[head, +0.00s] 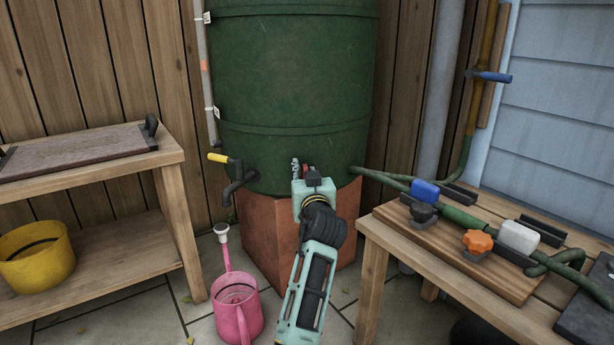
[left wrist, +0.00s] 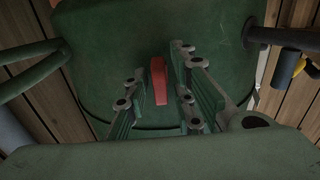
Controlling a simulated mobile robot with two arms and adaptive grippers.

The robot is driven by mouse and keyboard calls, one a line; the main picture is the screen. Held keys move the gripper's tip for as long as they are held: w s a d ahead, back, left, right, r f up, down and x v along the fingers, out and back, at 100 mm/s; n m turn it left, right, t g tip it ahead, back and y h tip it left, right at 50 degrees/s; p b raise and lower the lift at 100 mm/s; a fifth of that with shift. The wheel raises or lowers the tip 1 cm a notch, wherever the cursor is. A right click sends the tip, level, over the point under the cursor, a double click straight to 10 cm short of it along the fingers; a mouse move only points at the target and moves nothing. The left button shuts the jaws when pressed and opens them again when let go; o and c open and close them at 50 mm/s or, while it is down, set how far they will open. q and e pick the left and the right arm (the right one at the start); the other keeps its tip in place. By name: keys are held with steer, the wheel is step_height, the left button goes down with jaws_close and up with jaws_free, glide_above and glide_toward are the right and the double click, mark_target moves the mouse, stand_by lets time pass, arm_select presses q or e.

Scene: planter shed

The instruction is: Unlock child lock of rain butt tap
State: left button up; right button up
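The green rain butt (head: 297,85) stands on a terracotta block (head: 258,235) against the wooden fence. A dark tap with a yellow handle (head: 218,158) comes out of its left side. That tap also shows at the right of the left wrist view (left wrist: 290,62). My left gripper (head: 301,168) is at the lower front of the butt. In the left wrist view its two fingers (left wrist: 160,88) are apart, with a small red piece (left wrist: 158,80) between them. I cannot tell whether they touch it. The piece's mounting is hidden. My right gripper is out of view.
A pink watering can (head: 237,315) stands on the paving below. A wooden bench (head: 90,170) with a yellow pot (head: 35,256) is at left. A right-hand table (head: 385,235) holds a board (head: 450,258) with pipes and colored valve handles.

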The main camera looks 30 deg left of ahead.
arm_select(q)
steer(key=shift+o, duration=0.9)
steer(key=shift+s+a, duration=0.2)
steer(key=shift+a, duration=0.15)
steer(key=shift+w+d, duration=0.15)
steer(key=shift+d, duration=0.05)
steer(key=shift+d, duration=0.1)
steer(key=shift+s+d, duration=0.2)
steer(key=v, duration=0.6)
steer(key=shift+s+d, duration=0.2)
steer(key=shift+s, duration=0.15)
